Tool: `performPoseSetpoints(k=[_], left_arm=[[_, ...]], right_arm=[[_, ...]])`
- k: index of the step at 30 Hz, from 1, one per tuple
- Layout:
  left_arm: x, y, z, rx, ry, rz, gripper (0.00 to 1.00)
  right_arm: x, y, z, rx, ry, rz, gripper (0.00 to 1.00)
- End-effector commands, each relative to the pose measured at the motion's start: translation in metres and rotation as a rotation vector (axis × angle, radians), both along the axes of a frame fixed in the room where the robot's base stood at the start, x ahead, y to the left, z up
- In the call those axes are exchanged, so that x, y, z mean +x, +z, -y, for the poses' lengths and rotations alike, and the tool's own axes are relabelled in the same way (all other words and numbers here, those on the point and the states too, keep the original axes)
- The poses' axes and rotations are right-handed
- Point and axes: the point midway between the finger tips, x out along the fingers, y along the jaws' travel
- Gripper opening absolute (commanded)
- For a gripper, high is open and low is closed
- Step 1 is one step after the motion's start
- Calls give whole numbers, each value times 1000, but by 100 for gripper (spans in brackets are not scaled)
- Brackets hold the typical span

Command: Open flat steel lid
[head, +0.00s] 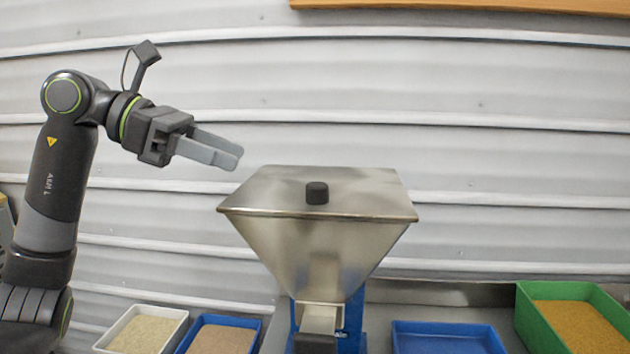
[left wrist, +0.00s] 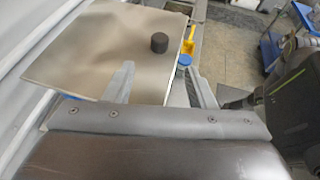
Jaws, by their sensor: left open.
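The flat steel lid (head: 360,182) lies closed on top of the steel hopper (head: 310,250). A black knob (head: 317,192) stands up from the lid near its front edge. My left gripper (head: 238,158) is above and to the left of the lid, apart from it, with its fingers pointing right. In the left wrist view its two fingers (left wrist: 160,85) are spread with nothing between them. The lid (left wrist: 100,50) and its knob (left wrist: 159,43) show beyond the fingers there. My right gripper is not seen in the head view.
Below the hopper are a white tray (head: 182,314) and a blue tray (head: 258,322) of grains at left, an empty blue tray (head: 445,340) at right, and a green bin (head: 522,300) of orange grains. A corrugated wall (head: 480,90) stands behind. The air above the lid is clear.

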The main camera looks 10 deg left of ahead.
Motion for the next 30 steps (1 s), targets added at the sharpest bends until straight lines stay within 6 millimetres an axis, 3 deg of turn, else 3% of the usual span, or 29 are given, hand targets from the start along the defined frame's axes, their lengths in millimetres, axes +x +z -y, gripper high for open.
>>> performPoseSetpoints(k=[6, 18, 30], left_arm=[[8, -14, 41, -3, -7, -3, 50], [22, -40, 101, -5, -4, -4, 50], [28, -51, 122, -2, 0, -2, 50]], right_arm=[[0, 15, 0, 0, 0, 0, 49], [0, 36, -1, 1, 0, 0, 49], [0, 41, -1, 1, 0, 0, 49]])
